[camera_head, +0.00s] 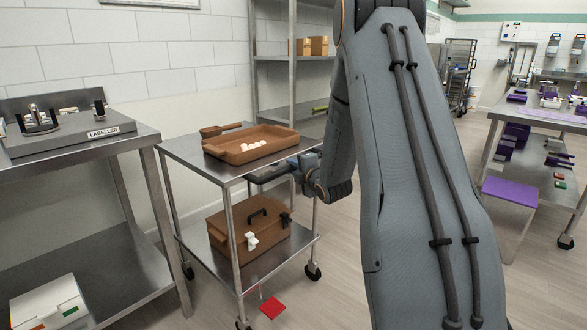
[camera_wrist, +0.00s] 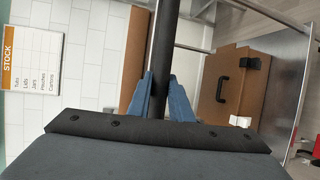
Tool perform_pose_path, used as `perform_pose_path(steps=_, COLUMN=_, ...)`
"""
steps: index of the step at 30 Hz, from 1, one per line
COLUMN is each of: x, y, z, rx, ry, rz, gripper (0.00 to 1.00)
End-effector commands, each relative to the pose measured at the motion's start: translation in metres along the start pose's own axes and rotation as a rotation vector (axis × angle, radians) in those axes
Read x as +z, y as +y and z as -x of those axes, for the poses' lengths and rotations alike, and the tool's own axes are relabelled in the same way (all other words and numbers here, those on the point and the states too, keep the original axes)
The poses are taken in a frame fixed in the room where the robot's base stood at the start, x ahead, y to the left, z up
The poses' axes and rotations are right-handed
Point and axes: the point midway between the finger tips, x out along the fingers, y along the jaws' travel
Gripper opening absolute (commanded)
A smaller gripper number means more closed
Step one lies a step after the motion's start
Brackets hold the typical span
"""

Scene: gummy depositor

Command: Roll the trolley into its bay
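The trolley (camera_head: 217,171) is a steel two-shelf cart on casters, standing beside the labeller bench. A brown tray (camera_head: 222,151) with several pale pieces lies on its top shelf. A brown case (camera_head: 226,228) with a black handle sits on its lower shelf. My gripper (camera_head: 292,168) is at the trolley's right end, at its dark push handle (camera_head: 265,174). In the wrist view the blue fingers (camera_wrist: 163,95) stand on both sides of the dark handle bar (camera_wrist: 165,45), closed against it. I cannot make out a marked bay in either view.
The labeller bench (camera_head: 80,143) stands close on the left. A steel rack (camera_head: 290,114) is behind the trolley against the wall. A red plate (camera_head: 272,307) is low by the trolley's near side. A table with purple items (camera_head: 540,112) is at right. Floor between is clear.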

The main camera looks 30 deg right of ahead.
Motion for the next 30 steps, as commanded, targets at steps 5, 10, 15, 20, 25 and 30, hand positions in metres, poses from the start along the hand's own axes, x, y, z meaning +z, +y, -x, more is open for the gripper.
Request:
perform_pose_path(steps=5, x=0.0000, y=-0.0001, z=0.0001, rx=0.000, ry=0.000, rz=0.000, gripper=0.00)
perform_pose_path(steps=10, x=-0.0001, y=-0.0001, z=0.0002, rx=0.000, ry=0.000, rz=0.000, gripper=0.00)
perform_pose_path(steps=15, x=-0.0001, y=-0.0002, z=0.0002, rx=-0.001, ry=0.000, rz=0.000, gripper=0.00)
perform_pose_path(steps=20, x=-0.0001, y=-0.0003, z=0.0003, rx=-0.001, ry=0.000, rz=0.000, gripper=0.00)
perform_pose_path(steps=25, x=-0.0001, y=-0.0004, z=0.0003, rx=-0.001, ry=0.000, rz=0.000, gripper=0.00)
perform_pose_path(steps=30, x=-0.0002, y=-0.0005, z=0.0003, rx=-0.001, ry=0.000, rz=0.000, gripper=0.00)
